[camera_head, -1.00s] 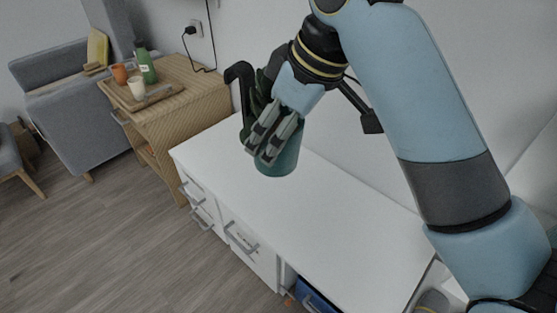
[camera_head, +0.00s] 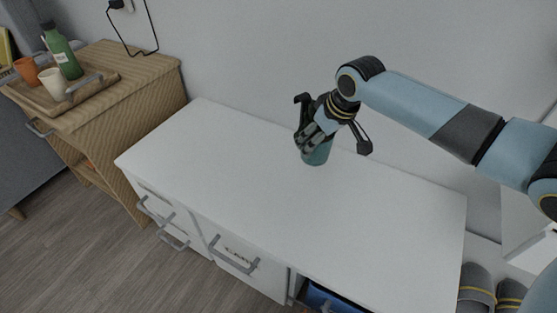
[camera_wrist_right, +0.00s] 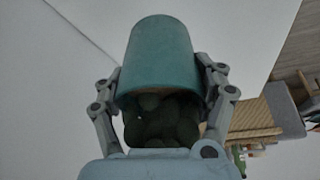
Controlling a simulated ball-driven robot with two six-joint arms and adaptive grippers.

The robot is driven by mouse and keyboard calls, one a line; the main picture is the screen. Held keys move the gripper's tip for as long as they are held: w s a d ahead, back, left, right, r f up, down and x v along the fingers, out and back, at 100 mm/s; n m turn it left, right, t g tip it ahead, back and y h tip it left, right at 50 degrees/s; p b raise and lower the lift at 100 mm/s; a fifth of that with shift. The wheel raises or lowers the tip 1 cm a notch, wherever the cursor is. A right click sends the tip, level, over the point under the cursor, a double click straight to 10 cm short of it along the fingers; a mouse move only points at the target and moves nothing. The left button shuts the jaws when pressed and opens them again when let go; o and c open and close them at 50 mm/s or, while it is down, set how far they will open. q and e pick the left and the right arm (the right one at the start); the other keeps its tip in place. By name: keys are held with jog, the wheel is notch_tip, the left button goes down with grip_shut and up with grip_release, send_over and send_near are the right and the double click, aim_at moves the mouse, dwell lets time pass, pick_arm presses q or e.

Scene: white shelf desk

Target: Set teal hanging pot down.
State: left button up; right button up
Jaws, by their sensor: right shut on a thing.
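The teal hanging pot (camera_head: 317,154) is over the white desk top, near its back edge by the wall. Dark green plant matter shows at its opening in the right wrist view, where the pot's teal side (camera_wrist_right: 160,55) fills the upper middle. My right gripper (camera_head: 312,138) is shut on the pot, with one finger on each side of it in the right wrist view (camera_wrist_right: 160,90). I cannot tell whether the pot's base touches the desk or hangs just above it. My left gripper is not in view.
The white desk (camera_head: 220,170) has a wide clear top around the pot. A wooden cabinet (camera_head: 125,95) at the left bears a tray (camera_head: 100,84) with a green bottle (camera_head: 62,50) and cups. A blue thing (camera_head: 335,301) shows in an opening at the desk's front.

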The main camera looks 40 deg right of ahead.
jog(key=w+a+f+b, duration=0.1)
jog(key=a+f+b, duration=0.1)
jog(key=a+f, duration=0.1)
jog(key=w+a+f+b, duration=0.2)
jog(key=a+f, duration=0.2)
jog(key=w+a+f+b, duration=0.1)
jog(key=a+f, duration=0.2)
jog(key=shift+w+a+f+b, duration=0.15)
jog(key=shift+w+f+b, duration=0.15)
jog(key=shift+w+b, duration=0.1)
jog(key=shift+f, duration=0.1)
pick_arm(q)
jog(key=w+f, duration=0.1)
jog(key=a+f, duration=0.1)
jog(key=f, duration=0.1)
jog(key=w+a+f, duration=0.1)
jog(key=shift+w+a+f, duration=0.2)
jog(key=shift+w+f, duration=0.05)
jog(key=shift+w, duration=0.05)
pick_arm(e)
jog(key=o, duration=1.7)
jog(key=shift+s, duration=0.1)
jog(key=shift+c, duration=0.2)
